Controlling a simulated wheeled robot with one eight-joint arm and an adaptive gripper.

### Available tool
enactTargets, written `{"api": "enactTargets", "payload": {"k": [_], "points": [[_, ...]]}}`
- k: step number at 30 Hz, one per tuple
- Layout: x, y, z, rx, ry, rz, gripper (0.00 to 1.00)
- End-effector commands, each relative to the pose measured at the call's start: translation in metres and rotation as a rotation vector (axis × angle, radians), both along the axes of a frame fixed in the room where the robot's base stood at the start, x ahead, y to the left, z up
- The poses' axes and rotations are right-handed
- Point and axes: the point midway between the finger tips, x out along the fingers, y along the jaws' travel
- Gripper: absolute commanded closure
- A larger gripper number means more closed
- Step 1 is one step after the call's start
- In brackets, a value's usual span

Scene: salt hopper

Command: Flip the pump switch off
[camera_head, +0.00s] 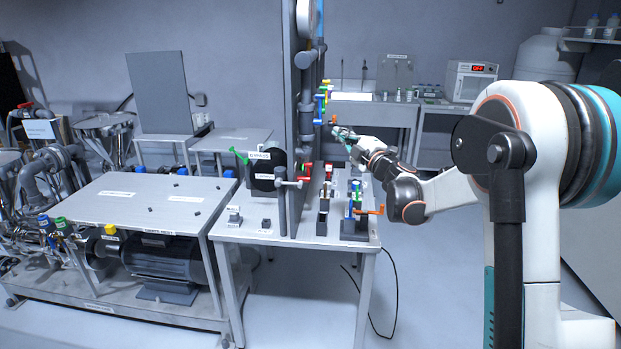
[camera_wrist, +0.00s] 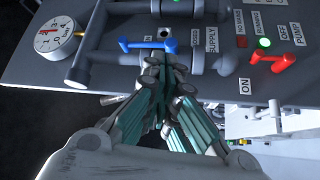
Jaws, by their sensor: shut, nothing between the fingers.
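The pump switch, a red lever (camera_wrist: 275,61), is at the right of the wrist view, on a dark grey panel (camera_wrist: 105,60). It lies beside the labels PUMP, OFF and ON. A small green lamp (camera_wrist: 264,43) glows just above it. My gripper (camera_wrist: 164,78) is shut and empty, its tips to the left of the red lever and apart from it. The tips overlap the area just below a blue valve lever (camera_wrist: 148,45). In the head view my gripper (camera_head: 339,131) is to the right of the panel (camera_head: 293,120), seen nearly edge-on.
A white gauge (camera_wrist: 60,35) and grey pipes are on the panel, left of my gripper. Below my gripper, a steel table (camera_head: 300,236) carries valves with coloured handles. A bench with a red-display device (camera_head: 470,80) stands behind. Open floor is right of the table.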

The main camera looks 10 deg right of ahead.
Motion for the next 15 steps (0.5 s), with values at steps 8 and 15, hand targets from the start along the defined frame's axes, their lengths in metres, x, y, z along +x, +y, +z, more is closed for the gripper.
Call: {"api": "enactTargets", "payload": {"k": [8,15], "points": [[0.023,0.009,-0.095,-0.191,0.000,0.181,1.00],[0.025,0.014,-0.158,-0.294,0.020,0.294,1.00]]}}
